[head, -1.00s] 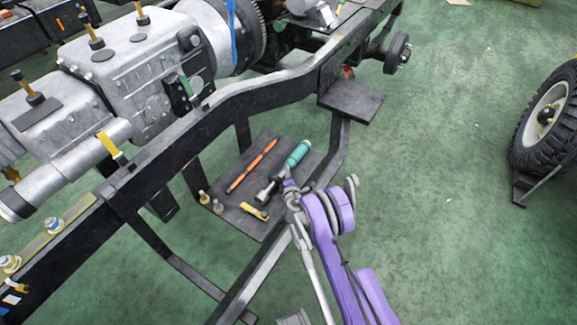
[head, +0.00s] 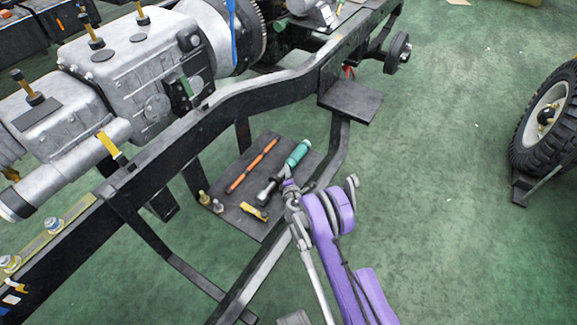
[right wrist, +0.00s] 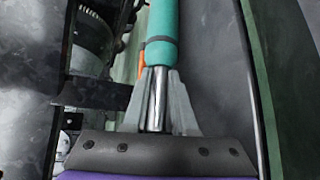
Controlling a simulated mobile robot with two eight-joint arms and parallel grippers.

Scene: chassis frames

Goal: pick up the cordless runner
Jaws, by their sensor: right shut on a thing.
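The cordless runner appears to be the tool with a teal handle (head: 299,153) and a silver and dark shaft, lying over the dark shelf plate (head: 243,166) below the chassis rail. My right gripper (head: 284,180) reaches it from the lower right and is shut on it. In the right wrist view the two grey fingers (right wrist: 157,100) close around the silver shaft, and the teal handle (right wrist: 162,35) extends beyond them. I cannot tell whether the tool is clear of the plate. My left gripper is not in view.
An orange bar (head: 252,166) and a yellow piece (head: 255,211) lie on the same plate, with small brass fittings (head: 210,203) at its left edge. The black chassis rail (head: 250,95) runs above. Green floor is open to the right, up to a wheel (head: 546,120).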

